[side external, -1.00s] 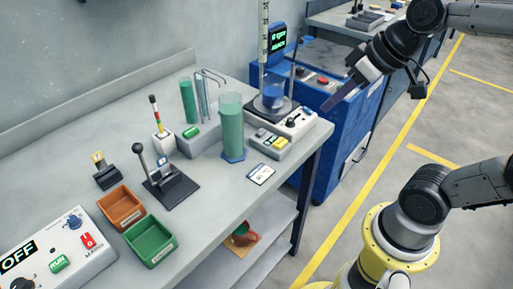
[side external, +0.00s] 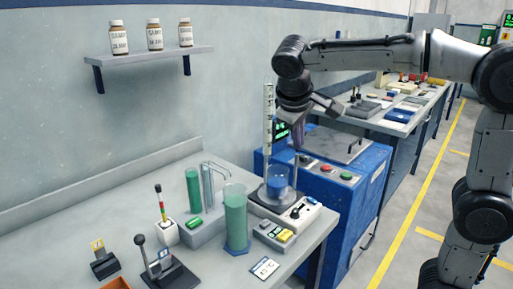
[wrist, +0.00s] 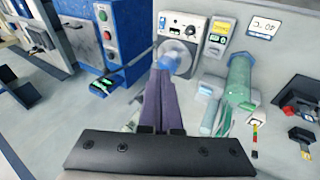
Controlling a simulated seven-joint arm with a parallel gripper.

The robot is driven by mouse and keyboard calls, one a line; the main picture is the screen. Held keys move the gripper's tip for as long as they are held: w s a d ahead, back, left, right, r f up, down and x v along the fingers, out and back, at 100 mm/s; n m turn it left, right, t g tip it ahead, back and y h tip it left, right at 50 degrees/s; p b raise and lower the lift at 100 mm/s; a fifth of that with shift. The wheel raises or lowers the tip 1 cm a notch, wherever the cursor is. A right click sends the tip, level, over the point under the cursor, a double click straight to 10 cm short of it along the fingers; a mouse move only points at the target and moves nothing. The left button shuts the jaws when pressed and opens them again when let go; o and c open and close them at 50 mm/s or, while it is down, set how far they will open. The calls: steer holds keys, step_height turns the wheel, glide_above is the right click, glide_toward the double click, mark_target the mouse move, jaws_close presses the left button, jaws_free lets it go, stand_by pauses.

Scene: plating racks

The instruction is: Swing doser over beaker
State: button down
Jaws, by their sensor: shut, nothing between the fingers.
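A glass beaker (side external: 277,183) with blue liquid stands on the round plate of a white stirrer-like device (side external: 292,212); the wrist view shows the blue-filled beaker (wrist: 172,58) just beyond my fingertips. A tall white graduated tube (side external: 268,125), perhaps the doser, stands upright just left of and behind the beaker. A thin rod (side external: 295,170) rises beside the beaker. My gripper (side external: 299,147) is shut and empty, pointing down above the beaker's right side. Its closed fingers (wrist: 160,78) show in the wrist view. Whether it touches the tube or rod I cannot tell.
A tall green-filled cylinder (side external: 236,218), a green tube (side external: 193,190) and a lever stand (side external: 165,268) stand on the bench left of the beaker. A blue cabinet (side external: 345,195) stands to the right. A wall shelf (side external: 150,55) holds bottles.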

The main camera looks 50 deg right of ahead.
steer(key=w+a+f+m+g+h, duration=0.1)
steer(key=w+a+f+m+h, duration=0.2)
steer(key=w, duration=0.7)
steer(key=w+a+f+m+g+h, duration=0.1)
steer(key=w+a+h, duration=0.3)
steer(key=w, duration=0.6)
steer(key=s+d+f, duration=0.1)
steer(key=d+f, duration=0.1)
steer(key=d, duration=0.4)
steer(key=s+d+f+h, duration=0.1)
steer(key=d+f, duration=0.2)
steer(key=d, duration=0.4)
steer(key=shift+f, duration=0.35)
steer(key=shift+s+r, duration=0.1)
